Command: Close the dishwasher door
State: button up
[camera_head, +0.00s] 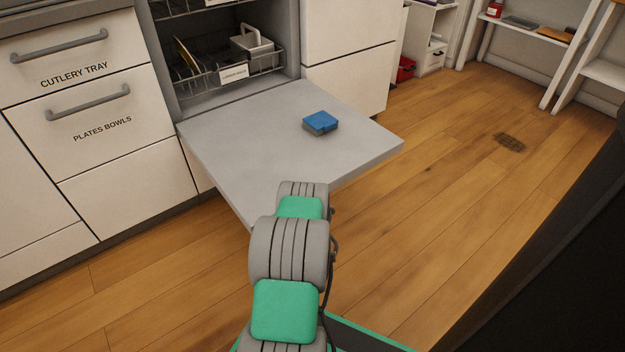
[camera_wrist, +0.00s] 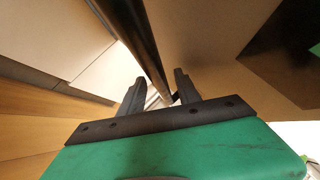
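The dishwasher door (camera_head: 250,150) hangs open and lies about flat, reaching out from the dishwasher opening. A small blue block (camera_head: 320,122) rests on its upper face. In the head view my arm reaches to the door's front edge, and its end is hidden below the door. In the wrist view the two dark fingers of my gripper (camera_wrist: 158,76) stand apart. A dark bar (camera_wrist: 146,45) runs lengthwise between and beyond the fingertips; it may be the door's handle. I cannot tell whether the fingers touch it. A broad brownish face (camera_wrist: 205,35) lies right of it.
A dish rack (camera_head: 260,62) with a light grey basket shows inside the dishwasher. White drawers with grey handles (camera_head: 88,102) stand left of it, a white cabinet (camera_head: 350,40) right of it. Wooden floor (camera_head: 450,190) is open at right; a dark floor grate (camera_head: 509,142) lies there.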

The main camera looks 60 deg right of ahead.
jog(key=shift+d+r, duration=0.15)
jog(key=shift+d, duration=0.2)
jog(key=shift+c, duration=0.2)
grip_shut()
dwell(1.0)
